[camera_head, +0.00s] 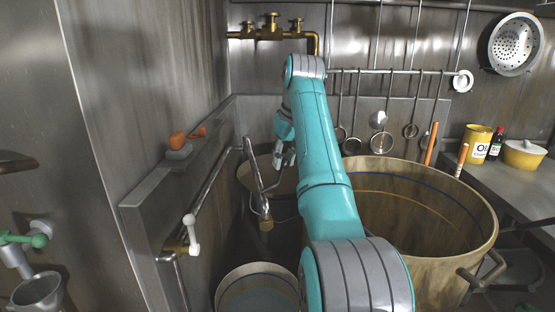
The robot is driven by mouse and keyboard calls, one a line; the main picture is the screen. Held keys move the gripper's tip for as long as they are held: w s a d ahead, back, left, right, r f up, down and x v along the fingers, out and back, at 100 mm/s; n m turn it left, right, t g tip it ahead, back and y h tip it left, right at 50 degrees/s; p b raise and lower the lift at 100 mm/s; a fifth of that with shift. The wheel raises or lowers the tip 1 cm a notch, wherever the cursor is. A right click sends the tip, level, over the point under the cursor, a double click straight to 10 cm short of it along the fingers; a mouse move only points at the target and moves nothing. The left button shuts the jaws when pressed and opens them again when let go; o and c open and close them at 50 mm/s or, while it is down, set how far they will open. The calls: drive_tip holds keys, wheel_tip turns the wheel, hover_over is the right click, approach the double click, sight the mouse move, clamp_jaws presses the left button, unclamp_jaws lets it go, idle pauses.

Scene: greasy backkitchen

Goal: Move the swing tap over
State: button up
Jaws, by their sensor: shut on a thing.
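The swing tap (215,183) is a grey metal pipe at the left of the sink area. The fingertips are small and dark here, so the exact contact is hard to make out. My teal arm comes in from the lower right and hides part of the area behind it.
A large pot (470,215) stands right of the tap, close to my arm. A smaller pot (225,290) sits below the tap. A steel ledge (150,185) with orange-topped items is at the left. Ladles hang on a rail (350,71) behind.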

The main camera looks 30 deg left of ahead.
drive_tip(key=shift+w+d+f, duration=0.1)
drive_tip(key=shift+w+d, duration=1.45)
drive_tip(key=shift+w, duration=0.05)
